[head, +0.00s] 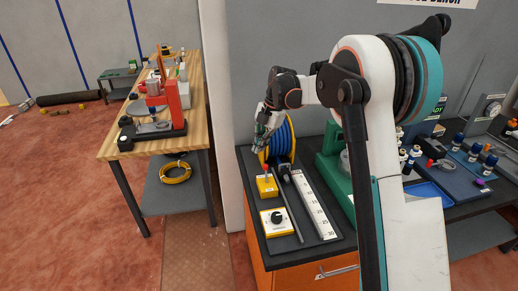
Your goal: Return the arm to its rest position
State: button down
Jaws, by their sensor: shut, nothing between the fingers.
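My white, black and teal arm rises on the right of the head view and bends left. My gripper (262,137) points down at the left end of the arm, over the back left part of the dark-topped bench. It is shut, with nothing seen between the fingers. It overlaps the left side of a blue-and-yellow spool (284,140) in the picture; I cannot tell whether they touch.
A yellow box with a red button (267,185), a yellow dial box (277,220) and a white ruler (313,207) lie on the bench. A green device is partly hidden behind my arm. Bottles stand right. A wooden table (196,105) with a red device stands left.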

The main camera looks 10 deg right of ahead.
jog(key=s+r+m+t+h+b, duration=0.1)
jog(key=s+r+m+t, duration=0.1)
jog(key=s+r+m, duration=0.55)
jog(key=s+r+m+t+h+b, duration=0.1)
jog(key=s+r+m, duration=0.3)
jog(key=s, duration=0.7)
jog(key=s+f+m+t+b, duration=0.1)
jog(key=s+f+m, duration=0.1)
jog(key=s+m, duration=0.2)
jog(key=s+d+f+m+t+b, duration=0.1)
jog(key=s+f+m, duration=0.2)
jog(key=s, duration=0.6)
jog(key=s+f+m+t+h, duration=0.1)
jog(key=s+f+m+t, duration=0.1)
jog(key=s+m, duration=0.4)
jog(key=shift+s+d+f+b, duration=0.35)
jog(key=shift+s+d+b, duration=0.05)
jog(key=shift+s, duration=0.2)
jog(key=shift+m, duration=0.25)
